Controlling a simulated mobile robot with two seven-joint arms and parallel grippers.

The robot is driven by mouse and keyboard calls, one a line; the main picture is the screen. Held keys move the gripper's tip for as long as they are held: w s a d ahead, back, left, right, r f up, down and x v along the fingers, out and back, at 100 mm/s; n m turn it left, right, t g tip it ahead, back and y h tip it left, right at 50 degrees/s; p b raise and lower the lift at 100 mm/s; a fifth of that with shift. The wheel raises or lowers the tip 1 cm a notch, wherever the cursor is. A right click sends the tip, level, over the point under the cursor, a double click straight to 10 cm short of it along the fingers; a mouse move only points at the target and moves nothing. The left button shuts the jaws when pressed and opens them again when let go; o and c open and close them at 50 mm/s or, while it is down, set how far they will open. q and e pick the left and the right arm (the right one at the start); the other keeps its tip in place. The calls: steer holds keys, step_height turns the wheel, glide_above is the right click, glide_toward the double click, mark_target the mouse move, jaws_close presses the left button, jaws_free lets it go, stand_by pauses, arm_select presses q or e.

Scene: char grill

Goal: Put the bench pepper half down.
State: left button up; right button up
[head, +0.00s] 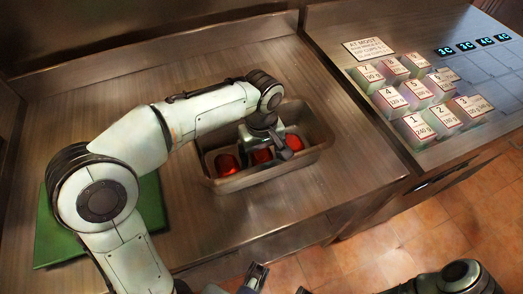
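Red pepper halves lie in a grey metal tray (232,184) on the bench. One pepper half (227,165) is at the tray's left, one (262,156) is in the middle and one (293,142) is at the right, partly covered. My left gripper (265,150) reaches down into the tray, with its fingers around the middle pepper half. The frame does not show whether they grip it or stand open, or which half is the bench one. My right gripper (279,281) is at the bottom edge, fingers apart and empty, partly cut off.
A green board (52,226) lies on the bench at the left, partly behind my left arm. Several numbered, weight-labelled blocks (415,124) stand on the right counter near a sign (369,48) and lit displays (466,46). The bench right of the tray is clear.

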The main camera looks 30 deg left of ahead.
mark_target(262, 155)
arm_select(q)
steer(key=shift+r, duration=0.1)
step_height(262, 155, up, 12)
steer(key=p, duration=0.3)
stand_by(0.7)
